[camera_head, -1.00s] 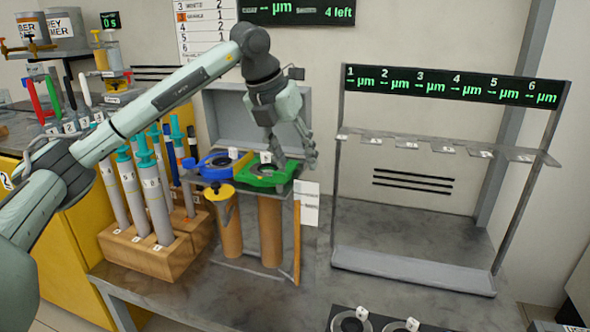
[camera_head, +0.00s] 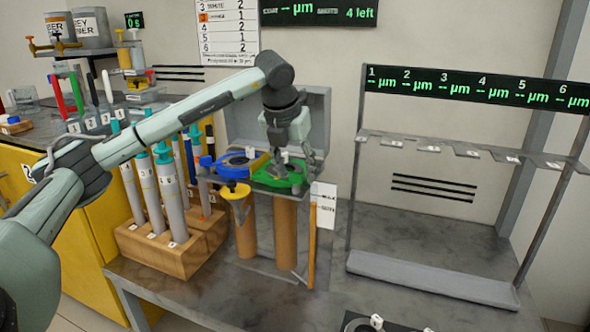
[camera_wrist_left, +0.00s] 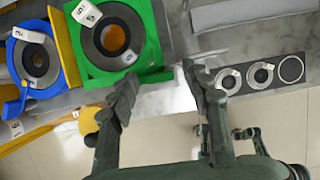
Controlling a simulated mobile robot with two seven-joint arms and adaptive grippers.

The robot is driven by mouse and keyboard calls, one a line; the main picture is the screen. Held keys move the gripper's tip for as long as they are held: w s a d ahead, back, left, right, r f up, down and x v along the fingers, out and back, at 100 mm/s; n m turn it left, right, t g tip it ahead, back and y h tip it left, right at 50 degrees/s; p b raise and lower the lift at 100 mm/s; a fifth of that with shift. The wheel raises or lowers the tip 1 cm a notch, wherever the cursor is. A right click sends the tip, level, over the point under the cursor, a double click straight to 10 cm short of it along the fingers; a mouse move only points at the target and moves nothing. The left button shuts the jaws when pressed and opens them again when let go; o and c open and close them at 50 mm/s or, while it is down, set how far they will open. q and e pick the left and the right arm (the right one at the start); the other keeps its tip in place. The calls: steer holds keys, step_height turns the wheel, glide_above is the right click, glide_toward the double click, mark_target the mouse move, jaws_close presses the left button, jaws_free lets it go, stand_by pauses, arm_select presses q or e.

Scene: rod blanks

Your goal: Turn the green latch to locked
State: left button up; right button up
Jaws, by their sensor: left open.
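The green latch is a green block (camera_head: 272,178) with a dark round ring, on a stand on the bench. In the left wrist view the green block (camera_wrist_left: 149,45) has a short green tab (camera_wrist_left: 158,77) at its lower right corner. My left gripper (camera_head: 304,168) is open and empty, pointing down at the right side of the green block. In the wrist view its fingers (camera_wrist_left: 160,76) are spread, with the tab between or just beneath their tips. I cannot tell whether they touch it.
A blue block (camera_head: 243,160) with a ring sits left of the green one, with a yellow lever (camera_head: 236,192) below. A wooden rack (camera_head: 172,256) of syringe-like tools stands further left. A grey rack (camera_head: 432,281) stands right, with clear bench between.

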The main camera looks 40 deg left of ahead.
arm_select(q)
steer(key=shift+c, duration=0.3)
jaws_close()
steer(key=shift+m, duration=0.6)
steer(key=m+h+p, duration=0.1)
steer(key=m, duration=0.2)
steer(key=m+h+p, duration=0.1)
steer(key=m, duration=0.1)
steer(key=shift+a+r+m+h+p, duration=0.2)
steer(key=shift+m+h+p, duration=0.1)
steer(key=shift+m, duration=0.1)
steer(key=m+h+p, duration=0.1)
steer(key=m, duration=0.1)
steer(key=shift+f+m+g+p, duration=0.15)
steer(key=shift+m+g+p, duration=0.15)
steer(key=shift+m+g, duration=0.1)
steer(key=shift+w, duration=0.1)
arm_select(e)
steer(key=s+d+f+m+g+h, duration=0.1)
steer(key=s+d+f+g+h, duration=0.4)
steer(key=s+d+f+g, duration=0.5)
steer(key=shift+s+d+f+m+g+h, duration=0.35)
steer(key=shift+s+d+f, duration=1.1)
steer(key=shift+d, duration=0.65)
